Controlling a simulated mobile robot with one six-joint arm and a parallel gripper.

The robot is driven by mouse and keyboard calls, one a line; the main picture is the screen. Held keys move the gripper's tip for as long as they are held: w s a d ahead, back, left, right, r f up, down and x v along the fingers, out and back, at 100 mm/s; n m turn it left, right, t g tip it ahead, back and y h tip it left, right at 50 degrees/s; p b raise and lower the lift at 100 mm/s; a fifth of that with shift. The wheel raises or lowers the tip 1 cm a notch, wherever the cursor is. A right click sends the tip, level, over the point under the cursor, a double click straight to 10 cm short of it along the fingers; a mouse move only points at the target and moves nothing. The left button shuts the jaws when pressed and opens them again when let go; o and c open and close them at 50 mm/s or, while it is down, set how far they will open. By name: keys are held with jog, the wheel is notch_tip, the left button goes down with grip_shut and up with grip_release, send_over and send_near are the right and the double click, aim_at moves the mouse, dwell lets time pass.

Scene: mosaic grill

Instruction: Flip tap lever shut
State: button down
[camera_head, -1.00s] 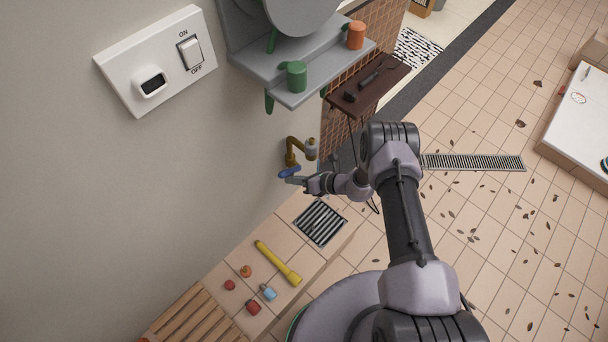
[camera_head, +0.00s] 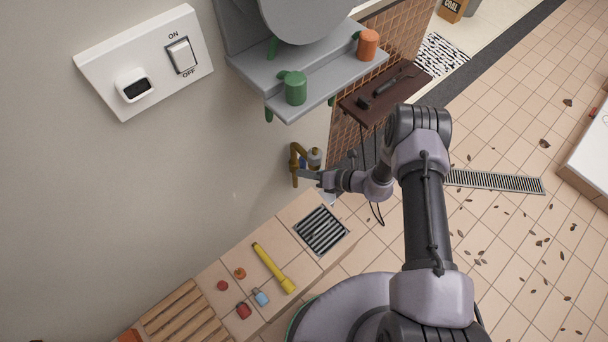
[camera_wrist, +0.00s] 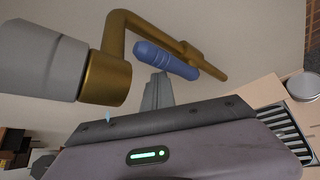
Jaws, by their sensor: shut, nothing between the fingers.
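The brass tap (camera_head: 295,163) is on the wall below the grey shelf. In the wrist view its bent brass pipe (camera_wrist: 118,45) joins a grey cylinder (camera_wrist: 42,62) at left. The blue lever (camera_wrist: 165,60) lies slanted beside the pipe's long arm in the wrist view. In the head view the lever is mostly hidden around the tap and gripper. My gripper (camera_head: 308,175) is beside the tap, its fingers shut and empty. In the wrist view the fingertips (camera_wrist: 158,78) are right by the lever's underside; whether they touch cannot be told.
A drain grate (camera_head: 321,229) is in the tiled ledge below the tap. A yellow torch-like object (camera_head: 272,267) and several small coloured items lie on the ledge. The grey shelf (camera_head: 290,82) with green and orange cups overhangs above. A brown side shelf (camera_head: 385,95) is at right.

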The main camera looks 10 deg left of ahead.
jog(key=shift+w+d+r, duration=0.1)
jog(key=shift+w+d, duration=0.05)
jog(key=shift+w, duration=0.15)
